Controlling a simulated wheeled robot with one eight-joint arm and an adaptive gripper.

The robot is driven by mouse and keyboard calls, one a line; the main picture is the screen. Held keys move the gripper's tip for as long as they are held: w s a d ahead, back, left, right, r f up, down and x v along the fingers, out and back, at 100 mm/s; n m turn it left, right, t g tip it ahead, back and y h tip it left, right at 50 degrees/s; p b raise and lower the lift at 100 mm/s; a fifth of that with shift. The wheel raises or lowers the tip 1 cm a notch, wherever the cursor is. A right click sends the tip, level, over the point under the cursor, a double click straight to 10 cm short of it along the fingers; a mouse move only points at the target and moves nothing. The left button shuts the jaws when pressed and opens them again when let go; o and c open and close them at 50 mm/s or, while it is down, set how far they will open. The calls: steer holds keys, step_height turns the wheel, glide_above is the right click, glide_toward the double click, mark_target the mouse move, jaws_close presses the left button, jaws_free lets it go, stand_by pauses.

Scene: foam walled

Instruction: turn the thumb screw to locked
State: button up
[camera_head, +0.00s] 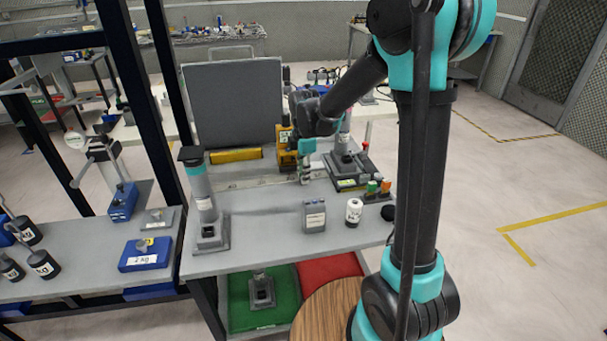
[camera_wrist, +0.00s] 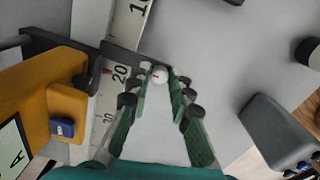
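A small pale round knob with a red mark (camera_wrist: 160,76), which looks like the thumb screw, sits at the end of a dark slider bar (camera_wrist: 120,57) across a white ruled scale (camera_wrist: 112,85) in the wrist view. My gripper (camera_wrist: 160,73) has its two green-padded fingers on either side of the knob, their tips level with it. The fingers look apart, with a slight gap at the knob; I see no clear contact. In the head view my gripper (camera_head: 305,165) is over the rear of the bench, and hides the knob.
A yellow block (camera_wrist: 50,95) stands left of the scale and a grey box (camera_wrist: 275,130) to the right in the wrist view.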

jaws_close()
steer(key=shift+m, duration=0.4)
steer(key=m, duration=1)
steer(key=shift+m, duration=0.4)
steer(key=m, duration=0.6)
steer(key=shift+m+h, duration=0.3)
steer(key=m, duration=0.5)
steer(key=shift+a+m, duration=0.1)
steer(key=shift+m, duration=0.2)
steer(key=shift+w, duration=0.1)
steer(key=o, duration=0.5)
jaws_free()
